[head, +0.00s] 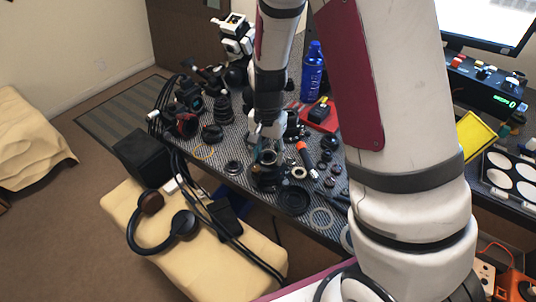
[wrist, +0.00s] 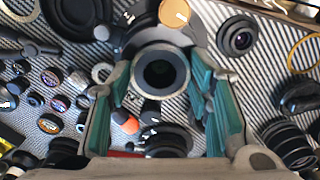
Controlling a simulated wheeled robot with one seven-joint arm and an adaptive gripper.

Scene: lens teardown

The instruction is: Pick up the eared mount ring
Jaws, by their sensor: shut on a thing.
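My gripper (head: 268,138) is low over the middle of the patterned table. It also shows in the wrist view (wrist: 160,76), with a teal-padded finger on each side of a grey ring. This grey ring, which I take for the eared mount ring (wrist: 160,54), has a dark round opening and sits between the fingertips. The gripper is shut on it. The ring also shows just under the gripper in the head view (head: 268,157). The fingers partly hide its sides, so its ears are not clear. Whether it is clear of the dark parts below I cannot tell.
Many small lens parts crowd the table around the gripper. A blue bottle (head: 312,70) and red tray (head: 320,116) stand behind. Headphones (head: 152,232) rest on a beige bench (head: 215,250) in front.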

